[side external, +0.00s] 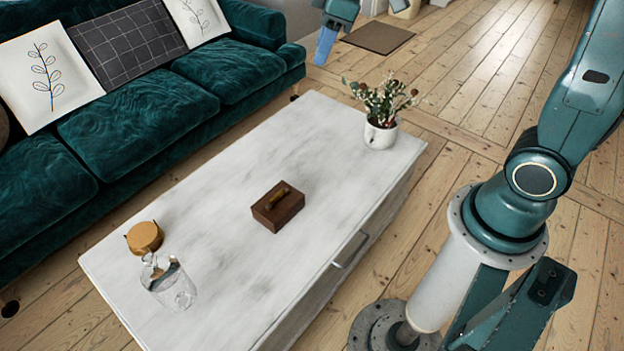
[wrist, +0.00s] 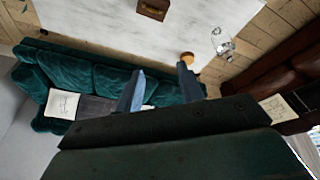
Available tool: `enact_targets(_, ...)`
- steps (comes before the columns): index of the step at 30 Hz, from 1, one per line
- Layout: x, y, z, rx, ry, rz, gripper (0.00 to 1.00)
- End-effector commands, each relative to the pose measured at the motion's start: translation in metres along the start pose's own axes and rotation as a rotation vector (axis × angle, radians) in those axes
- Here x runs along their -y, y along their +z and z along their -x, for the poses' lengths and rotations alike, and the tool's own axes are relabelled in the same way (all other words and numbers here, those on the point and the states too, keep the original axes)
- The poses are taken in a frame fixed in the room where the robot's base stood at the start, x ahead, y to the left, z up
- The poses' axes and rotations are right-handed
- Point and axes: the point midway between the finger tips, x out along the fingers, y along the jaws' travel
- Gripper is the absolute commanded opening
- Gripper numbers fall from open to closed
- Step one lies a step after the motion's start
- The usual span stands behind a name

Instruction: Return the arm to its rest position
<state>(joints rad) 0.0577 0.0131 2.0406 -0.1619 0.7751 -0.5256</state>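My gripper (side external: 326,46) is high at the top of the side view, partly cut off by the frame edge, beyond the far end of the white coffee table (side external: 225,185). In the wrist view my gripper (wrist: 160,70) shows two blue fingers set apart, with no object held between them. The gripper appears raised clear of the table and touches nothing that I can see. The wrist view looks across the teal sofa (wrist: 85,72) and the table.
On the table are a small dark wooden box (side external: 278,207), a potted plant (side external: 380,134), round wooden coasters (side external: 145,237) and a clear glass vessel (side external: 168,282). The teal sofa runs along the table's left. A brown sofa (wrist: 280,82) is at right in the wrist view.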

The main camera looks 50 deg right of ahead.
Motion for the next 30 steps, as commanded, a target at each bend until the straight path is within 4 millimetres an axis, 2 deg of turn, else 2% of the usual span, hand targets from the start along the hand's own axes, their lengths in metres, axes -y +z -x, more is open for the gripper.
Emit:
enact_targets(1,0.006,0.006,0.011,-0.009,0.012,-0.024,0.38)
enact_targets(6,0.024,0.030,0.037,-0.025,0.043,-0.118,0.38)
enact_targets(15,0.055,0.077,0.071,-0.065,0.093,-0.288,0.38)
enact_targets(21,0.076,0.110,0.084,-0.097,0.119,-0.403,0.38)
enact_targets(30,0.098,0.150,0.090,-0.137,0.143,-0.543,0.38)
